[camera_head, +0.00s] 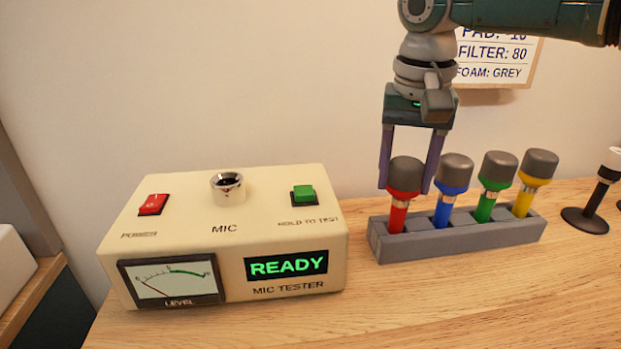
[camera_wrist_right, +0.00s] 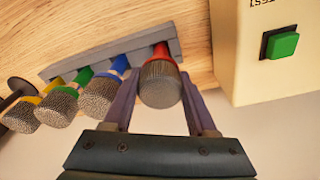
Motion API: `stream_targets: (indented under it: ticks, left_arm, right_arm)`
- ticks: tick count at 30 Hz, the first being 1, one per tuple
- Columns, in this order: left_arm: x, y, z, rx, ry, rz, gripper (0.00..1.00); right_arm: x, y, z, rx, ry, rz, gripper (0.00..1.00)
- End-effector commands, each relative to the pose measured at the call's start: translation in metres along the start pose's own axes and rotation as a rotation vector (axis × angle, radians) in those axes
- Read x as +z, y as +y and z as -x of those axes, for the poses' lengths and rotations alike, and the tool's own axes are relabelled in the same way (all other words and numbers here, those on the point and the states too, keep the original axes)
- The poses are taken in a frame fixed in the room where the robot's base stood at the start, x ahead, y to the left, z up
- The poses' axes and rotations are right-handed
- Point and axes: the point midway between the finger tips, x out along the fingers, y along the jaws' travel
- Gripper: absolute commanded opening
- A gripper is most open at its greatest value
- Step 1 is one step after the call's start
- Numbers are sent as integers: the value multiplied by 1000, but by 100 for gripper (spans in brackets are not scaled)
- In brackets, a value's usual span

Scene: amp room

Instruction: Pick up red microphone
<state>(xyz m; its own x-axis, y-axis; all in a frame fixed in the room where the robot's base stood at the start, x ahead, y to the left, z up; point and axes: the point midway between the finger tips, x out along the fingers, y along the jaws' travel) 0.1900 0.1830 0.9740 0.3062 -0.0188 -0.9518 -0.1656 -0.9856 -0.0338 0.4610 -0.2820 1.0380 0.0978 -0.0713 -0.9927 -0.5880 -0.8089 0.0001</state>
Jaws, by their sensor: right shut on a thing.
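The red microphone (camera_head: 399,203) stands upright in the leftmost slot of the grey rack (camera_head: 470,246). Its dark foam head is on top and its red body goes down into the rack. My right gripper (camera_head: 407,187) comes from above, with its two purple fingers on either side of the microphone's head. In the right wrist view the head of the red microphone (camera_wrist_right: 160,84) sits between the fingers (camera_wrist_right: 156,100), which are shut on it. The left gripper is in neither view.
Blue (camera_head: 448,196), green (camera_head: 492,190) and yellow (camera_head: 530,186) microphones stand close by in the same rack. A cream mic tester (camera_head: 222,240) reading READY is on the left. A black stand (camera_head: 590,214) is at the right. The wooden table front (camera_head: 440,310) is clear.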

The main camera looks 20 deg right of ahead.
Motion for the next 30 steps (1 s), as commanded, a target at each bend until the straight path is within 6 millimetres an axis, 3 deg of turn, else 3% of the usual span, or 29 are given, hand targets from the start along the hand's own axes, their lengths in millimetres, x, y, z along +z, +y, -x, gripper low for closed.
stream_targets:
  ticks: [20,26,30]
  left_arm:
    - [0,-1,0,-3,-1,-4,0]
    - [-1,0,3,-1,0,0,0]
    - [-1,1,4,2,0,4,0]
  right_arm:
    - [-1,0,4,-2,1,-1,0]
    - [-4,-1,24,-3,2,0,0]
    - [-7,-1,51,-5,4,1,0]
